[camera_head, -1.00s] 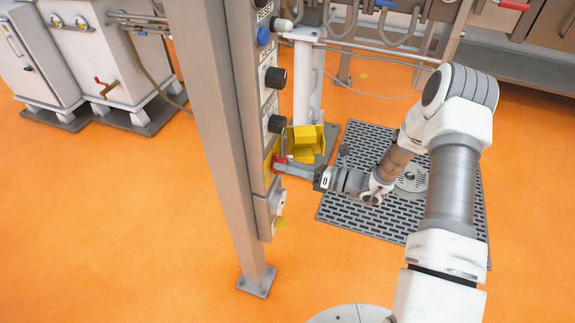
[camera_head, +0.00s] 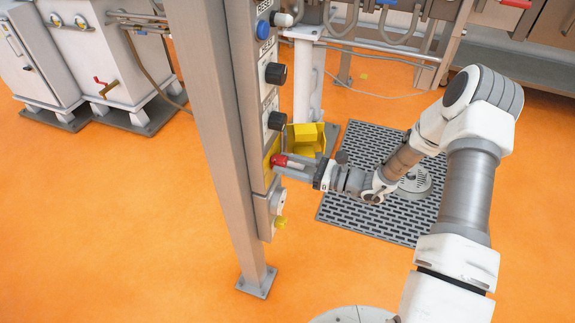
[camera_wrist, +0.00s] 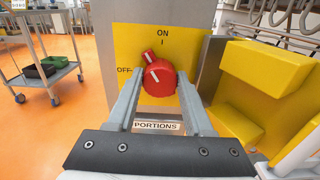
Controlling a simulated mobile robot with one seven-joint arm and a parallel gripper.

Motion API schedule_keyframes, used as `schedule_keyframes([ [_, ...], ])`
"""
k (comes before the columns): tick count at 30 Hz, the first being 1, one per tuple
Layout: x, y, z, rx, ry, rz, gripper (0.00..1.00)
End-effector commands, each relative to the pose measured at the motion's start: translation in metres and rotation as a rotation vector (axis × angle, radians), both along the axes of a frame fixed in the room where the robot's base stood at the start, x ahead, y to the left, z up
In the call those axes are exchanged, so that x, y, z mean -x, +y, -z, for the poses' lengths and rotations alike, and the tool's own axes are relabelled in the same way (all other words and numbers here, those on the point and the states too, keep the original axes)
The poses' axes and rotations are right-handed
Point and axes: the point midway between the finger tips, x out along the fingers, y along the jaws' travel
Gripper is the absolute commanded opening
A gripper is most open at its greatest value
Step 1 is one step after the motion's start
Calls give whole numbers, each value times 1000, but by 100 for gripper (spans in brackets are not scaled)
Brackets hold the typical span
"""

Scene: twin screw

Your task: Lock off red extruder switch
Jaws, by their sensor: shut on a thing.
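The red switch (camera_wrist: 160,78) is a round knob on a yellow plate (camera_wrist: 132,45) marked ON at the top and OFF at the left. Its white-marked pointer tips to the upper left, between the two marks. In the head view the red switch (camera_head: 279,160) sits low on the grey post's panel. My gripper (camera_head: 284,164) reaches it from the right. In the wrist view my gripper's fingers (camera_wrist: 160,85) stand on either side of the knob, shut on it. The knob's contact sides are partly hidden by the fingertips.
A yellow open box (camera_head: 305,140) stands just right of the switch, close to the gripper. Black knobs (camera_head: 275,73) sit above on the panel. The grey post (camera_head: 213,130) stands left. A dark grate (camera_head: 340,208) lies beneath my arm.

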Motion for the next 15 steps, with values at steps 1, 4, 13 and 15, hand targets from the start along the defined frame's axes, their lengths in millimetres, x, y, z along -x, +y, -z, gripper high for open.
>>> schedule_keyframes([
  [1,0,-1,2,15,-42,2,0],
  [4,0,0,1,48,-132,1,0],
  [13,1,0,2,145,-400,0,0],
  [15,1,0,2,168,-462,1,0],
])
